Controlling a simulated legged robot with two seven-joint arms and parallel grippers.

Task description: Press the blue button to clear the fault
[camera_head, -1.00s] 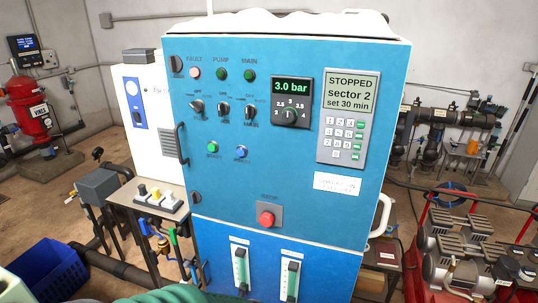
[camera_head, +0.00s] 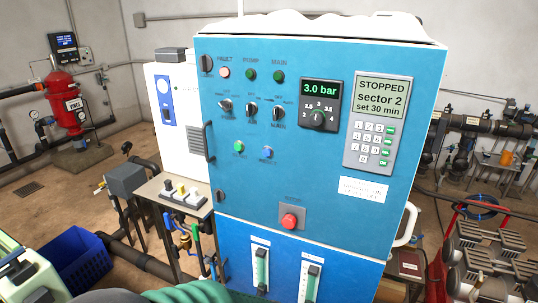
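The blue button (camera_head: 267,153) is a small round button on the front of the blue control cabinet (camera_head: 325,180), just right of a green button (camera_head: 239,146). A pale reddish lamp (camera_head: 225,72) under the label FAULT is at the panel's top left. A larger red button (camera_head: 289,221) sits lower on the panel. The display (camera_head: 381,97) reads STOPPED, sector 2, set 30 min. Neither gripper can be made out in the head view, and nothing touches the blue button.
Three selector switches (camera_head: 251,109) and a 3.0 bar gauge (camera_head: 320,104) are on the panel. A door handle (camera_head: 208,141) sticks out at its left edge. A blue crate (camera_head: 80,262) and a small side table (camera_head: 174,195) stand to the left.

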